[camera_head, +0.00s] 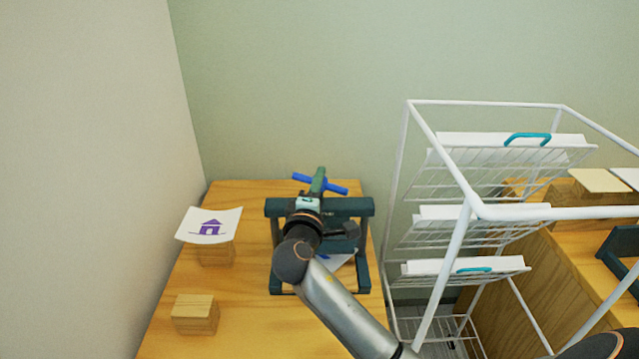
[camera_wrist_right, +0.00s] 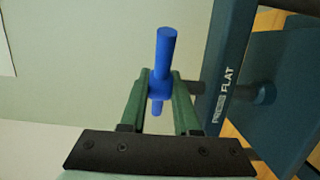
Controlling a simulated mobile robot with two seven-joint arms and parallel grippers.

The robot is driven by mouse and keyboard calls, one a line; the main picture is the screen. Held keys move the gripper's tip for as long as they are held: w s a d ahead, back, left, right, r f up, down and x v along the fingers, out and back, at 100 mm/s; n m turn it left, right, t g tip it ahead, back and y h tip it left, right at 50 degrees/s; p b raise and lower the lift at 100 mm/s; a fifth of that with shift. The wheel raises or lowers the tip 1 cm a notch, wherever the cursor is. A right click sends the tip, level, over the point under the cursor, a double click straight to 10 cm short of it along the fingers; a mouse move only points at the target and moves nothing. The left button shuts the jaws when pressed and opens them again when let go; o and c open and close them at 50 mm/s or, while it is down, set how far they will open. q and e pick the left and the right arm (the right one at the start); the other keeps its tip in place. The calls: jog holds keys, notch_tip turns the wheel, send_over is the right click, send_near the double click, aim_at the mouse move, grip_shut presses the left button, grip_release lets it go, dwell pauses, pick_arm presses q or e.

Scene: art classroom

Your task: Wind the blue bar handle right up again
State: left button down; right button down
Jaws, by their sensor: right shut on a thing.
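The blue bar handle (camera_head: 338,189) sits at the top of a dark teal press (camera_head: 361,206) on the wooden table. In the head view the bar slants slightly down to the right. My right gripper (camera_head: 319,178) reaches over the press, its green fingers shut around the bar's middle. In the right wrist view the bar (camera_wrist_right: 166,48) stands out between the fingertips (camera_wrist_right: 160,88), an end showing on each side. The press frame (camera_wrist_right: 228,60), lettered PRESS FLAT, is beside the fingers. My arm hides the middle of the press and the screw. My left gripper is out of view.
A sheet with a purple house (camera_head: 210,226) lies on a wooden block (camera_head: 215,254) left of the press. Another wooden block (camera_head: 195,314) is nearer. Part of a sheet (camera_head: 340,258) shows within the press frame. A white wire rack (camera_head: 455,235) stands close to the right.

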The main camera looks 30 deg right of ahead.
dwell(0.8)
jog(key=c, duration=0.6)
grip_release()
jog(key=shift+c, duration=0.2)
